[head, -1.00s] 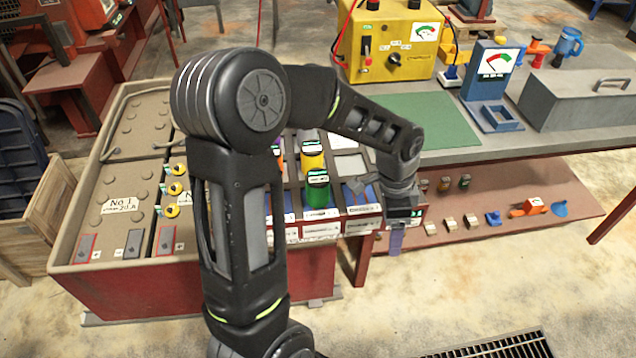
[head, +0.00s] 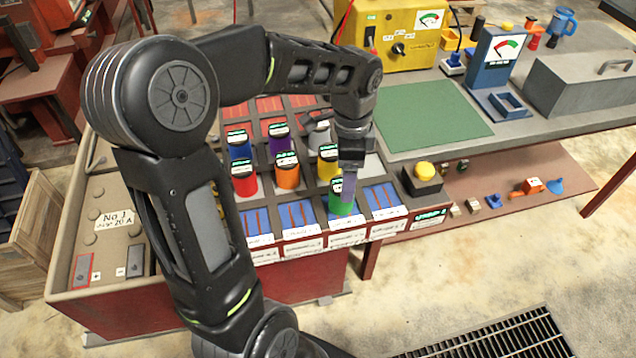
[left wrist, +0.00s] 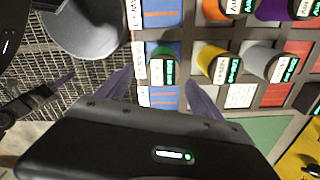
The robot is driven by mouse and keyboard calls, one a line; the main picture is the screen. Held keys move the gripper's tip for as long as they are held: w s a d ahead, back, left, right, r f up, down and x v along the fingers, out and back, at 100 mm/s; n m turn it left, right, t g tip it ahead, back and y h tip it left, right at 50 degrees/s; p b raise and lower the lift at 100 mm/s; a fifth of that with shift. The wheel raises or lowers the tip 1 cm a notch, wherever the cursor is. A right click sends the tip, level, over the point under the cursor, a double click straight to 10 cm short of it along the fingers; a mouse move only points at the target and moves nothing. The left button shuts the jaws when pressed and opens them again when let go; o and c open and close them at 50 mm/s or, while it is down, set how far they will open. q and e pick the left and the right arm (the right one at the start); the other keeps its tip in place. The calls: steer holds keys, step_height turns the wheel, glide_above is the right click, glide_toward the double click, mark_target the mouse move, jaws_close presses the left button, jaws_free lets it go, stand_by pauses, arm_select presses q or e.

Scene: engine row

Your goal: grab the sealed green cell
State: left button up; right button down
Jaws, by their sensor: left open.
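The green cell (head: 341,206) stands in a front-row slot of the red-sided rack, partly hidden by my left gripper in the head view. In the left wrist view the green cell (left wrist: 157,54) shows with a dark label bearing green marks; its seal is too small to make out. My left gripper (head: 348,187) points down at the cell from above. My right gripper is not identifiable in these views.
Red (head: 244,180), orange (head: 287,172), yellow (head: 327,170), blue and purple cells stand in the slots behind. A grey cell (left wrist: 262,63) is near the yellow one. A yellow button (head: 425,170) on a black box is at right. The green mat (head: 430,122) is clear.

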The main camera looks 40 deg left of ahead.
arm_select(q)
steer(key=shift+s+a, duration=0.1)
steer(key=shift+a, duration=0.5)
steer(key=shift+d, duration=0.35)
steer(key=shift+a+f, duration=0.15)
steer(key=shift+f, duration=1.15)
steer(key=shift+f+p, duration=0.65)
steer(key=shift+f, duration=1.95)
jaws_close()
